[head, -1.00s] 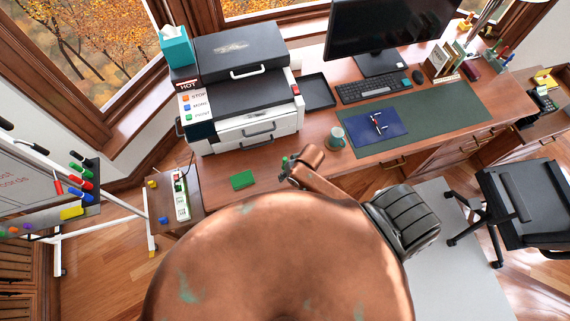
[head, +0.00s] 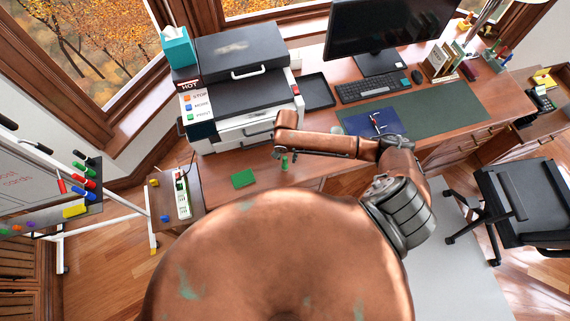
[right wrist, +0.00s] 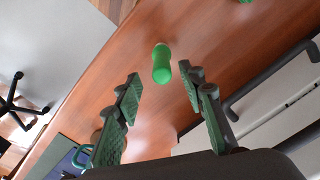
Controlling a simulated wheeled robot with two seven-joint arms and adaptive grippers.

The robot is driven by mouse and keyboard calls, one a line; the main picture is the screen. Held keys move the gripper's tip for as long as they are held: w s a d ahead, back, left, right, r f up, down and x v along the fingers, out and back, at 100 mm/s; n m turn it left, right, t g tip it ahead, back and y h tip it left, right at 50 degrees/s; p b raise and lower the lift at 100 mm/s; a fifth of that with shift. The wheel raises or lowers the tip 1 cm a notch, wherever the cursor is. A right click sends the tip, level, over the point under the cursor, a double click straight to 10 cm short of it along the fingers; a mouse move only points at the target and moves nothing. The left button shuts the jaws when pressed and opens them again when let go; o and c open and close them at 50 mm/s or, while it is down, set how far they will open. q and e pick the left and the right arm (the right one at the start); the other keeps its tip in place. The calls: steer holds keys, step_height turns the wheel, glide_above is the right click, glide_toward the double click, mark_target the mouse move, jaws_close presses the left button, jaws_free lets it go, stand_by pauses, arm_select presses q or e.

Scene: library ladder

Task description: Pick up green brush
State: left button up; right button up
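A small green object (head: 284,163), which I take for the green brush, stands near the front edge of the desk, to the left of the mug. In the right wrist view the green brush (right wrist: 161,63) has a rounded end and a narrower neck, and sits just beyond the fingertips, roughly between them. My right gripper (right wrist: 160,76) is open and empty, its two fingers spread and apart from the brush. In the head view the right gripper (head: 281,150) shows small over the desk beside the brush. My left gripper is not in view.
A flat green block (head: 243,179) lies left of the brush. The printer (head: 240,85) stands behind, close to my right gripper. A blue notebook (head: 374,122) and dark mat (head: 440,108) lie to the right. Bare desk surrounds the brush.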

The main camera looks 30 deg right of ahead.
mark_target(285, 162)
steer(key=f, duration=0.2)
steer(key=a+f, duration=0.1)
steer(key=shift+s+f, duration=0.15)
steer(key=shift+f, duration=0.7)
steer(key=shift+c, duration=0.5)
jaws_close()
